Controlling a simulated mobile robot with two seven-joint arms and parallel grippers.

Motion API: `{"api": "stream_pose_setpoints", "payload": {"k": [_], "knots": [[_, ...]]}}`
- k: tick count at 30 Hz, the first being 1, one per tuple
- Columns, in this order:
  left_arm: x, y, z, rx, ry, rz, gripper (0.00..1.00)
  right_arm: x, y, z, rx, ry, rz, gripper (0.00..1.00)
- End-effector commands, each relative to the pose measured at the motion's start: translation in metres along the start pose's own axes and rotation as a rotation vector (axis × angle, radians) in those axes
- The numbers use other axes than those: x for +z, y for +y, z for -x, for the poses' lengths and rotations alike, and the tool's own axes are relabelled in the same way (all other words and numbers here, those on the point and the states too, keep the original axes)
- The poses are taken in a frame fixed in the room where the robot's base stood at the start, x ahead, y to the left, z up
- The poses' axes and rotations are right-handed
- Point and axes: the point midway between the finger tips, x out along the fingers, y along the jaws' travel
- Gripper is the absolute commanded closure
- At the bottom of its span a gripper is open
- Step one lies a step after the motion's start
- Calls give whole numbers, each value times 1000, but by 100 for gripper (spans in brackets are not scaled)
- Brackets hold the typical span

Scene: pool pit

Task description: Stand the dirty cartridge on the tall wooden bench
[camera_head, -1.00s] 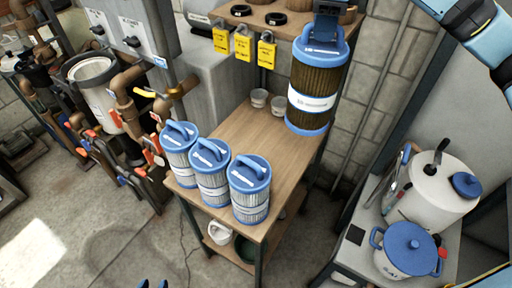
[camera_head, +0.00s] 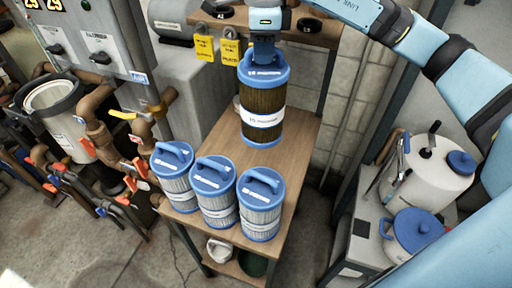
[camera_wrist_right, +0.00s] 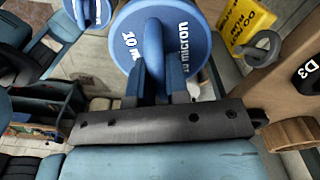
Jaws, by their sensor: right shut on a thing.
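The dirty cartridge, with brown pleats (camera_head: 262,100), a white band and blue end caps, is upright over the tall wooden bench (camera_head: 292,138), just behind the white cartridges. My right gripper (camera_head: 264,52) is shut on its blue top handle (camera_wrist_right: 154,45), seen from above in the right wrist view. I cannot tell whether its base touches the bench top or hangs slightly above it. My left gripper is not in view.
Three white cartridges with blue caps (camera_head: 215,190) stand along the bench's front edge. Yellow tags (camera_head: 229,50) hang from a shelf behind. Pipes and valves (camera_head: 98,140) lie left; a white tank (camera_head: 428,170) and blue-lidded pot (camera_head: 412,236) stand right. Bare bench top shows right of the dirty cartridge.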

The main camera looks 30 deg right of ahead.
Motion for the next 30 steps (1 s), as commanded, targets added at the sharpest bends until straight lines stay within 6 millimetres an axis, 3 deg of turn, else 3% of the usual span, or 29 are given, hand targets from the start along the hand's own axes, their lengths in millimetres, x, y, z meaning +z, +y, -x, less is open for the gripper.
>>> {"api": "stream_pose_setpoints", "payload": {"k": [15,30], "knots": [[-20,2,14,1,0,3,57,-1,1,-123,4,3,0,100],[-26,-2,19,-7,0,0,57,-1,1,-179,4,3,0,100]]}}
